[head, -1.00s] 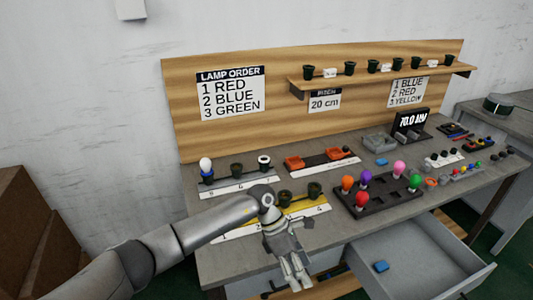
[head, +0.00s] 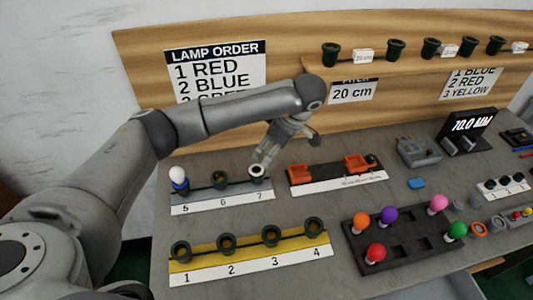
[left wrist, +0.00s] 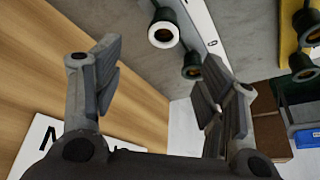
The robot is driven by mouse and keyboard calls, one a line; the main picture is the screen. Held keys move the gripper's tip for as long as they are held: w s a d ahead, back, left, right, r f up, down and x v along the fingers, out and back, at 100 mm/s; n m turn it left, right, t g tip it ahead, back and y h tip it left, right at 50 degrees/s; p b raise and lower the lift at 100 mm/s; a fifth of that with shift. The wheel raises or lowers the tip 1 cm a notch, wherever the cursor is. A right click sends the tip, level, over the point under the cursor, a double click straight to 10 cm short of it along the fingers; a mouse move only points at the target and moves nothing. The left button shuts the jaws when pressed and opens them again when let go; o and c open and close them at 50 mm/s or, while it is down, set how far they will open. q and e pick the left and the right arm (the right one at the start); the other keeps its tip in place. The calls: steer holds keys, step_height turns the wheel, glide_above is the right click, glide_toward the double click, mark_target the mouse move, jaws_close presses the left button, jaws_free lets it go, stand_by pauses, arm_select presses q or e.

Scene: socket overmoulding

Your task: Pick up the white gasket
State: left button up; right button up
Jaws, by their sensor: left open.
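The white gasket (head: 256,170) is a small white ring on top of the dark socket at number 7 of the grey strip (head: 217,199). It also shows in the left wrist view (left wrist: 163,36) at top centre, around a dark opening. My left gripper (head: 265,156) is just above and behind the gasket, pointing down, its fingertips close to it in the picture. In the left wrist view its two fingers (left wrist: 168,75) are spread apart with nothing between them. I cannot tell whether a fingertip touches the ring. My right gripper is not in view.
A white bulb (head: 177,175) stands at number 5, and a dark socket (head: 220,180) at 6. The yellow strip (head: 205,253) with several sockets lies in front. A tray with orange parts (head: 300,174) is close on the right. A black rack (head: 398,265) holds coloured bulbs.

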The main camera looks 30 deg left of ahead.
mark_target(259, 165)
arm_select(q)
steer(key=p+x, duration=0.1)
steer(key=x, duration=0.2)
steer(key=p+x, duration=0.1)
steer(key=x, duration=0.2)
steer(key=p+x, duration=0.1)
steer(key=x, duration=0.2)
steer(key=shift+s+a+f, duration=0.1)
steer(key=shift+s, duration=0.3)
steer(key=shift+a+f, duration=0.15)
steer(key=shift+f, duration=0.15)
steer(key=shift+w+f, duration=0.1)
steer(key=shift+f, duration=0.05)
steer(key=shift+c, duration=1)
steer(key=c, duration=0.5)
steer(key=shift+c, duration=0.5)
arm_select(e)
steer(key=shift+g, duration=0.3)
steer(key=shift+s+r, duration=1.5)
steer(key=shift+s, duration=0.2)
